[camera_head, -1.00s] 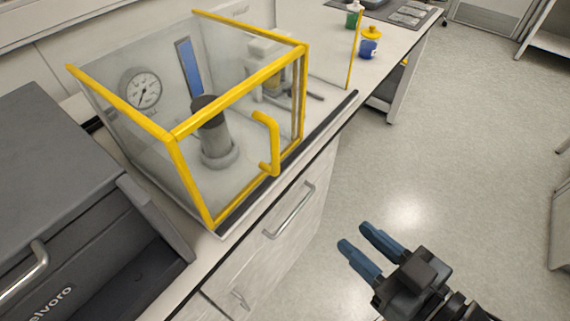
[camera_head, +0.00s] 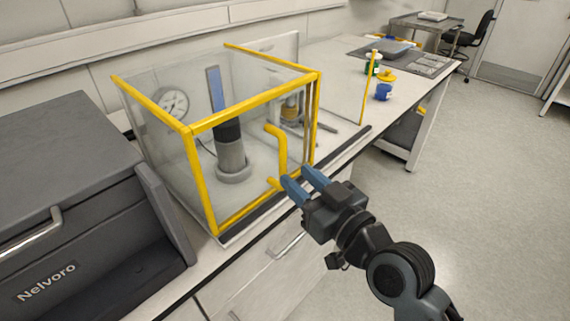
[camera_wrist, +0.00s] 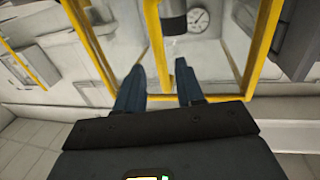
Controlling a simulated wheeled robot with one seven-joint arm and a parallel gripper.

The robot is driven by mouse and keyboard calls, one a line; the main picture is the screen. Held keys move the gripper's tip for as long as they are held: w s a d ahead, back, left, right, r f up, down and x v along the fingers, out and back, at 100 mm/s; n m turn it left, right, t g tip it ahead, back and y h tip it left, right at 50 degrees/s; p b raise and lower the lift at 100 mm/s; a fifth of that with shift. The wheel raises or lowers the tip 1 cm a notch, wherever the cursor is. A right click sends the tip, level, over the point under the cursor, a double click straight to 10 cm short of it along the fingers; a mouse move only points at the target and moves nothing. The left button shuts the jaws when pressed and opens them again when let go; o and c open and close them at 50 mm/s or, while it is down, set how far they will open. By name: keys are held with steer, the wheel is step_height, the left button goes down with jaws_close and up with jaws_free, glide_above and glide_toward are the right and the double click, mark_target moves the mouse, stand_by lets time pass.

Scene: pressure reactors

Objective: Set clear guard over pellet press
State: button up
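The clear guard (camera_head: 195,168) is a box of transparent panels with yellow edges, standing on the bench. A yellow bar handle (camera_head: 284,150) sticks out from its front side. The press's grey cylinder with a black top (camera_head: 231,155), a blue column (camera_head: 215,88) and a round gauge (camera_head: 173,104) show through the panels. My gripper (camera_head: 301,181) is at the lower end of the handle with its blue fingers apart. In the wrist view, the handle (camera_wrist: 155,40) lies ahead between the open fingertips (camera_wrist: 160,85); contact cannot be told.
A dark grey Nelvoro unit (camera_head: 65,190) stands close left of the guard. To the right are a clear panel with a yellow post (camera_head: 368,88), a blue jar with a yellow lid (camera_head: 384,88) and a green-labelled jar (camera_head: 373,66). Open floor (camera_head: 460,190) lies right of the bench.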

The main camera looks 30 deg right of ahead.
mark_target(285, 166)
steer(key=w, duration=0.2)
steer(key=w+p, duration=0.1)
steer(key=w, duration=0.3)
steer(key=shift+a, duration=0.35)
jaws_close()
